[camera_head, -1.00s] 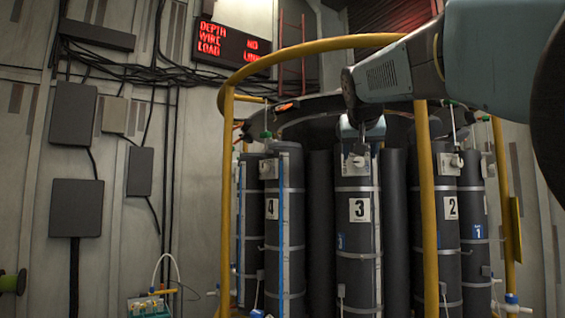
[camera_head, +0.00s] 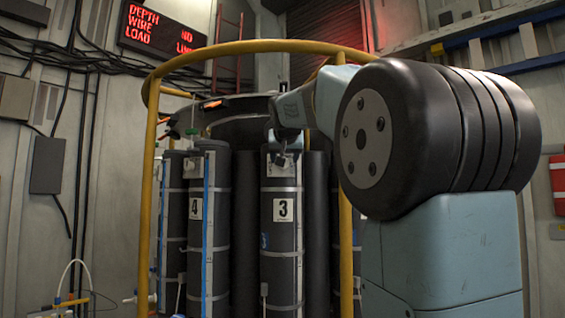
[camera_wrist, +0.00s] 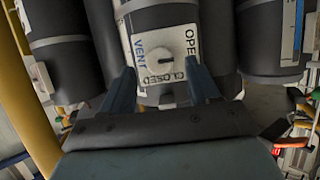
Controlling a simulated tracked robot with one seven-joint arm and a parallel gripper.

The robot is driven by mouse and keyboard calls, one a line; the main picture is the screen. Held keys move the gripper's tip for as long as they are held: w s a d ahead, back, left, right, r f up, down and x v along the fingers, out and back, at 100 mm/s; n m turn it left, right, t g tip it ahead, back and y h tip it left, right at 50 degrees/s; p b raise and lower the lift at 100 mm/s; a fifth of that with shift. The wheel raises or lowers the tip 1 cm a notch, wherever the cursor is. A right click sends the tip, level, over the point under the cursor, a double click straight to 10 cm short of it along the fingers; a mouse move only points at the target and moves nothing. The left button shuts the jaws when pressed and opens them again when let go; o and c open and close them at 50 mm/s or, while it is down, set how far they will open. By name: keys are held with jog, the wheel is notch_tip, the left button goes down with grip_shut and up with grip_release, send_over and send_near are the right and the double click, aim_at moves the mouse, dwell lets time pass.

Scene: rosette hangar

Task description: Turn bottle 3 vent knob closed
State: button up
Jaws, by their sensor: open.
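Bottle 3 (camera_head: 280,240) is a tall dark cylinder with a white "3" label, standing upright in the rosette. In the wrist view its top carries a white vent plate (camera_wrist: 178,42) marked VENT, OPEN and CLOSED. The pale vent knob (camera_wrist: 152,68) sits on that plate, close to the word CLOSED; I cannot tell its exact setting. My gripper (camera_wrist: 163,88) is open, with one blue-grey finger to each side of the knob. I see no contact. In the head view my gripper (camera_head: 284,157) is small, at the top of bottle 3.
Bottle 4 (camera_head: 208,260) stands left of bottle 3. A yellow ring rail (camera_head: 240,47) with yellow posts (camera_head: 147,200) surrounds the bottles. My arm covers the right side. Black cables run along the left wall, and a red-lettered display (camera_head: 160,30) hangs above.

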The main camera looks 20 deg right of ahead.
jog(key=shift+x, duration=1.4)
jog(key=c, duration=1)
jog(key=shift+c, duration=0.2)
